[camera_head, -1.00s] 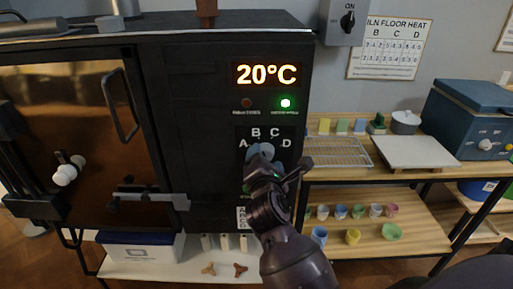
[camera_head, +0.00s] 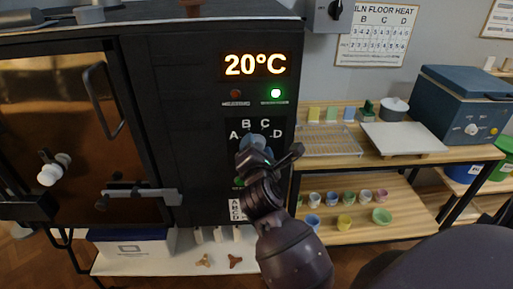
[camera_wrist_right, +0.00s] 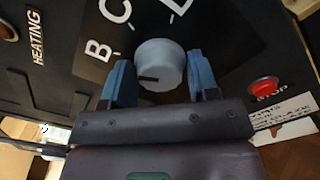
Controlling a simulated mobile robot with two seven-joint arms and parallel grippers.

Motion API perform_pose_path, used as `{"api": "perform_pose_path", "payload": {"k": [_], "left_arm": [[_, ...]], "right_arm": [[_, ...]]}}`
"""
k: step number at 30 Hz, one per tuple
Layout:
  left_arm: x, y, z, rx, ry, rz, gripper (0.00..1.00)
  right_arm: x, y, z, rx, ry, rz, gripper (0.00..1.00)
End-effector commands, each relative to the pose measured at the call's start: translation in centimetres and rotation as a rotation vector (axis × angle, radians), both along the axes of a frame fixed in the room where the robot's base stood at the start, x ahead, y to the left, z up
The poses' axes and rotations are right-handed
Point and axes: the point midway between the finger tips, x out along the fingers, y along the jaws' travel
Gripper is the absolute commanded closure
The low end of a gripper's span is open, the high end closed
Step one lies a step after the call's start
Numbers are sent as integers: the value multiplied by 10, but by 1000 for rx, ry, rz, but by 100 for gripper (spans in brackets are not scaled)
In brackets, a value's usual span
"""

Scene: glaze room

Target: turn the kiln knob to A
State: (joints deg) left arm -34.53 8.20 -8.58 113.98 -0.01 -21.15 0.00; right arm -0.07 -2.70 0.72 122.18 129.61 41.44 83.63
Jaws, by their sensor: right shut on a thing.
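The kiln (camera_head: 150,60) has a dark front panel whose display reads 20°C. Its knob (camera_wrist_right: 160,65) is pale grey and round, with letters around it. B (camera_wrist_right: 98,50) is left of the knob in the right wrist view, with C and part of D above. The knob's dark mark points left and slightly down there, below B; A is not visible. In the head view A is at the dial's left, and my gripper mostly covers the knob. My right gripper (camera_wrist_right: 160,80) is shut on the knob, a blue finger on each side. My left gripper is not in view.
A green lamp (camera_head: 276,93) is lit beside a dull red one. A red stop button (camera_wrist_right: 264,87) sits near the knob. The kiln door handle (camera_head: 103,100) juts out at left. A wooden shelf (camera_head: 330,222) with several small cups stands at right.

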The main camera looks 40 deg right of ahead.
Motion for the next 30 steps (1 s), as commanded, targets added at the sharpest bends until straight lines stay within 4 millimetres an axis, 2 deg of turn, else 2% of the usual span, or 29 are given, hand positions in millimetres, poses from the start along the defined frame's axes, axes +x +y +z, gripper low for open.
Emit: {"api": "perform_pose_path", "payload": {"k": [8, 21, 30], "left_arm": [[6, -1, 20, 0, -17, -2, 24], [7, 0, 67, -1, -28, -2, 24], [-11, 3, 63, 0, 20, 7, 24]], "right_arm": [[0, -1, 3, -91, 57, -1, 69], [0, 0, 4, -398, 247, 0, 69], [0, -1, 1, -574, 353, 0, 69]]}}
